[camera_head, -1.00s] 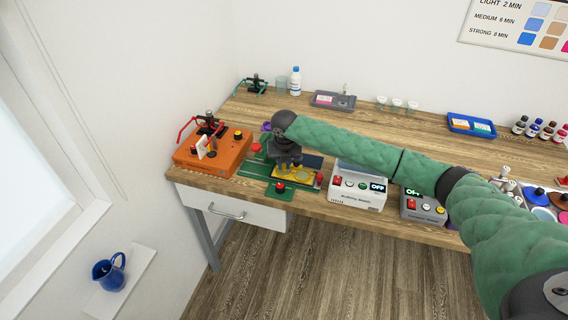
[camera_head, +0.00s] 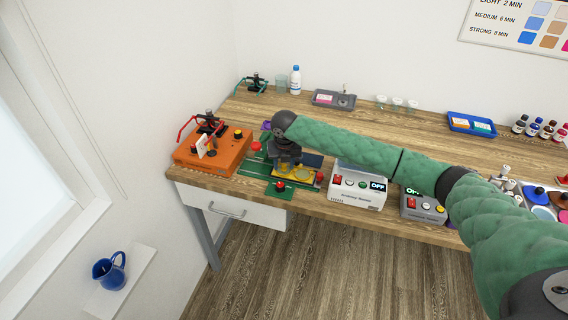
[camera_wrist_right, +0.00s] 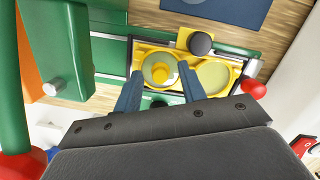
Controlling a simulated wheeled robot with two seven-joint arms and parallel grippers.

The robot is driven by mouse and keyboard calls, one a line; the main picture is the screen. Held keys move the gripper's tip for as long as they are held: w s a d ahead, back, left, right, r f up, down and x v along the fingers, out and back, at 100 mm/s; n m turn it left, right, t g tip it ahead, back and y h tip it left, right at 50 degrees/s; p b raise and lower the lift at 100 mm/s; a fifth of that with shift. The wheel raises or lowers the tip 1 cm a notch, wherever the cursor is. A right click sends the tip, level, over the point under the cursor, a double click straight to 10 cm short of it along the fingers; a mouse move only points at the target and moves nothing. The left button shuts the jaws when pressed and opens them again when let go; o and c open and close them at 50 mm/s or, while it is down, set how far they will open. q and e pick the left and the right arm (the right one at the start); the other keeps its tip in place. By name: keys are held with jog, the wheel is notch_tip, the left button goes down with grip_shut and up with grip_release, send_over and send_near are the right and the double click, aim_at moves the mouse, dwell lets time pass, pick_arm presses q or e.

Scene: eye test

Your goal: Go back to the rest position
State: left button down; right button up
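My right arm, in a green sleeve, reaches in from the right in the head view. Its gripper (camera_head: 284,167) is over the green machine (camera_head: 281,188) near the table's front left edge. In the right wrist view the two blue fingers (camera_wrist_right: 160,86) are apart and hold nothing. A yellow plate (camera_wrist_right: 210,52) with two round places lies beyond the fingertips. A yellow knob (camera_wrist_right: 160,73) shows in the gap between the tips, apart from both fingers. A dark round knob (camera_wrist_right: 200,43) is at the plate's far edge. My left gripper is not in view.
An orange machine (camera_head: 226,160) stands left of the green one. A white device (camera_head: 357,187) and a grey device (camera_head: 424,208) stand to the right, under my arm. A grey tray (camera_head: 334,99) and a blue tray (camera_head: 471,124) lie behind. Bare tabletop is in the middle back.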

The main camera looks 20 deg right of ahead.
jog(key=o, duration=0.3)
jog(key=shift+r, duration=0.1)
jog(key=shift+r+p, duration=0.4)
jog(key=shift+r, duration=0.05)
jog(key=shift+r+p, duration=1.8)
jog(key=shift+r, duration=0.7)
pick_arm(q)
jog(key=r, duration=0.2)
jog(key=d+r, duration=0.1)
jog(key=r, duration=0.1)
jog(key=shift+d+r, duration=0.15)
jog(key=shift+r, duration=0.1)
pick_arm(e)
jog(key=shift+f, duration=0.1)
